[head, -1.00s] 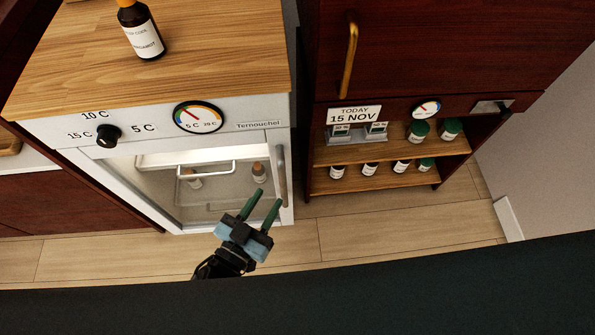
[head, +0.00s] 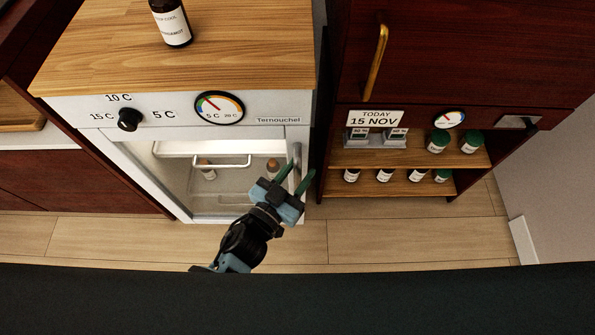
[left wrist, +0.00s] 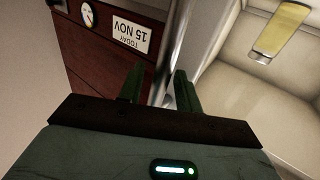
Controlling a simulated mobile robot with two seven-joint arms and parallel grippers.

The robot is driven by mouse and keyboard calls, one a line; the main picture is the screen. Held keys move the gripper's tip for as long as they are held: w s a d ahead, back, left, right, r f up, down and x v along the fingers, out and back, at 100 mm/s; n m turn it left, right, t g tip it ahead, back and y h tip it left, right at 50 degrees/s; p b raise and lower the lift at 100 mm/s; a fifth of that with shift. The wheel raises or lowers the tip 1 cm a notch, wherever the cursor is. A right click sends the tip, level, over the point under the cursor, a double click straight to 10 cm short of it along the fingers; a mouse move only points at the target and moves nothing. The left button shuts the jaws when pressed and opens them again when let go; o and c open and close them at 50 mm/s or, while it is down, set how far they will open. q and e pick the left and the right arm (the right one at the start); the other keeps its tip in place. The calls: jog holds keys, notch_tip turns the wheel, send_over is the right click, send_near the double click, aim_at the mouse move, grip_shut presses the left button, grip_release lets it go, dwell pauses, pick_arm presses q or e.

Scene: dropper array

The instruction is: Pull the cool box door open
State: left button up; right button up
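The cool box (head: 285,107) is a white cabinet with a wooden top, and its glass-fronted door (head: 225,208) appears closed. The metal door handle (head: 297,157) is a vertical bar at the door's right edge. My left gripper (head: 296,172) is at the handle's lower part, fingers pointing towards the door. In the left wrist view the open fingers (left wrist: 159,72) stand apart with the handle bar (left wrist: 173,60) running between them; I cannot tell whether either finger touches it. The gripper hides the handle's lower end in the head view. My right gripper is not in view.
A brown bottle (head: 172,24) stands on the wooden top. A temperature knob (head: 130,119) and a dial (head: 220,107) are above the door. A dark red cabinet (head: 460,60) with open shelves of small bottles stands close on the right. The floor (head: 390,242) in front is clear.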

pick_arm(q)
grip_shut()
jog(key=shift+s, duration=0.1)
